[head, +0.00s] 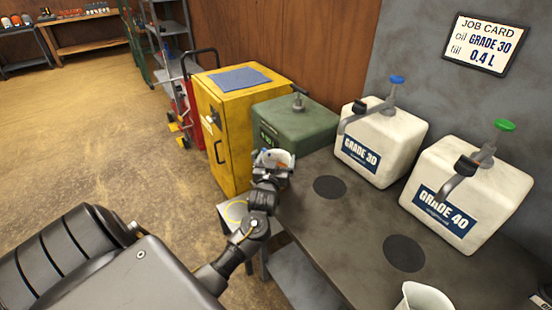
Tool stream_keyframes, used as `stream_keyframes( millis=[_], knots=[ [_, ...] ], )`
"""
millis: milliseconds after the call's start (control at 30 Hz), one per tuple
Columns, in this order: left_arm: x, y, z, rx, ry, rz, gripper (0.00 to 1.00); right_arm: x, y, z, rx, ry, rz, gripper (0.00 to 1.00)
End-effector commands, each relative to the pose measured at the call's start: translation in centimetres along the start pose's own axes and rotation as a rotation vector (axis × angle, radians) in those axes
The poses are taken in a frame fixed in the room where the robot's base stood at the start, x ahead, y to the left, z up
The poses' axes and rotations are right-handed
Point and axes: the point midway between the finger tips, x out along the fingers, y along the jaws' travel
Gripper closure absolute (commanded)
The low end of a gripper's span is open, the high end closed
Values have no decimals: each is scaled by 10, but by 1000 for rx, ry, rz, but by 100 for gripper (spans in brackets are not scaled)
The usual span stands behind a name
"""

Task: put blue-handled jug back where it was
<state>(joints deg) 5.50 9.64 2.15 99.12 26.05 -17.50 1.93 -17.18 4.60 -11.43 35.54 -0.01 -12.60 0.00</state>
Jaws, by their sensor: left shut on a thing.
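My left gripper (268,172) is at the far left end of the dark workbench (365,215), shut on a small white jug (277,157). The jug is partly hidden behind the gripper, and its handle colour cannot be made out. It is close in front of the green container (292,126); I cannot tell whether its base touches the bench. A second white jug (424,297) is cut off by the bottom edge of the view, with its handle out of sight. My right gripper is not in view.
A GRADE 30 container (385,140) and a GRADE 40 container (465,190) with taps stand along the back. Dark round mats (330,187) and (404,253) lie bare on the bench. A yellow cabinet (235,120) with a blue pad (240,79) stands beyond the left end.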

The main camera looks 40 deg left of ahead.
Motion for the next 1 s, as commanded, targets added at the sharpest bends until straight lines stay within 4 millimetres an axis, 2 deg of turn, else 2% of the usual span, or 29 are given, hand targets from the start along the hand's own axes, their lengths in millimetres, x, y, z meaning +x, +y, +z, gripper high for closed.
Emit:
stream_keyframes(
  millis=[267, 300, 333, 667, 767, 1000],
  knots=[
    [0, 0, 2, -1, 4, 0, 78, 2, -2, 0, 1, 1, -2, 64],
    [0, 0, 2, 0, 0, 0, 6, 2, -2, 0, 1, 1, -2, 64],
    [0, 0, 2, 0, 0, 0, 2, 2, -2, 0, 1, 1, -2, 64],
    [-3, 0, 1, 0, -1, 0, 0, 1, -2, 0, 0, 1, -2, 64],
    [-16, 0, 2, -1, -1, 1, 0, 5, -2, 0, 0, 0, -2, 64],
    [-67, 0, 3, -3, -2, 1, 0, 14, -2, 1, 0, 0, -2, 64]
  ],
)
